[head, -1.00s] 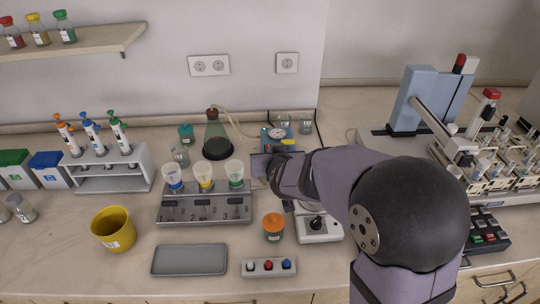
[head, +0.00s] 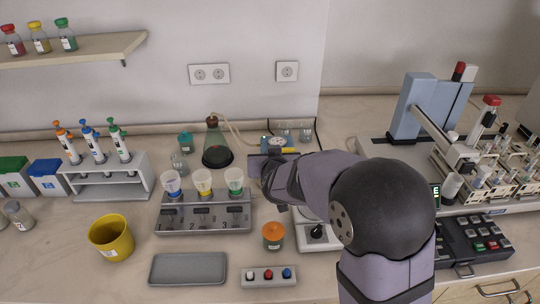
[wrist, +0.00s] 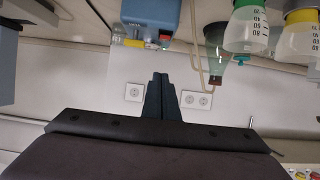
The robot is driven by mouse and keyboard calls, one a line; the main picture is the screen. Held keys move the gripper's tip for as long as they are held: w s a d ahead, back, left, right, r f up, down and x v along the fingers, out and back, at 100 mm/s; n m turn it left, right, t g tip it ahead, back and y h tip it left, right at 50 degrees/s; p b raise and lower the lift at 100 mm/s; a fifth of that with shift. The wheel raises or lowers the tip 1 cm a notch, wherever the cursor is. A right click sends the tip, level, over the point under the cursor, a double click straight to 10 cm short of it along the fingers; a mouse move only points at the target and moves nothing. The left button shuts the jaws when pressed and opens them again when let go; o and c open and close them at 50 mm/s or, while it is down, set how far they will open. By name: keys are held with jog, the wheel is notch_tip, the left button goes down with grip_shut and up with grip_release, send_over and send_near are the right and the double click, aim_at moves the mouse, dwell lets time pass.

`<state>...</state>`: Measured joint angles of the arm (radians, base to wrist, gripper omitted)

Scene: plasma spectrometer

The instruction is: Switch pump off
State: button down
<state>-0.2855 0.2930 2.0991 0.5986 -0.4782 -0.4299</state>
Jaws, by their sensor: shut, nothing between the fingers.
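The pump is a small blue box (wrist: 150,14) at the top middle of the wrist view, which shows the scene upside down. A small red switch (wrist: 165,38) sits at its lower right corner there. In the head view the pump (head: 266,140) stands near the back wall, largely covered by my arm. My gripper (wrist: 159,76) is shut and empty, its fingers together and pointing toward the pump. In the wrist view the fingertips appear just below the switch; I cannot tell whether they touch.
A filter rack (head: 203,222) with several funnels lies in front left. An orange-lidded jar (head: 273,237) and a stirrer (head: 319,238) are in front. Glass beakers (head: 304,132) stand to the right.

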jog(key=p+x, duration=0.1)
jog(key=x, duration=0.6)
jog(key=shift+w+f+p, duration=0.1)
jog(key=shift+w+p, duration=0.2)
jog(key=shift+p, duration=0.1)
notch_tip(320, 180, down, 3)
jog(key=shift+r+p, duration=0.1)
jog(key=shift+p, duration=0.25)
jog(key=shift+s+f, duration=0.1)
jog(key=shift+f, duration=0.65)
jog(key=b, duration=0.2)
jog(key=f+t+b, duration=0.1)
jog(key=shift+s+b, duration=0.2)
jog(key=shift+b, duration=0.2)
jog(key=shift+r, duration=0.15)
jog(key=shift+r+p, duration=0.55)
jog(key=shift+r, duration=0.15)
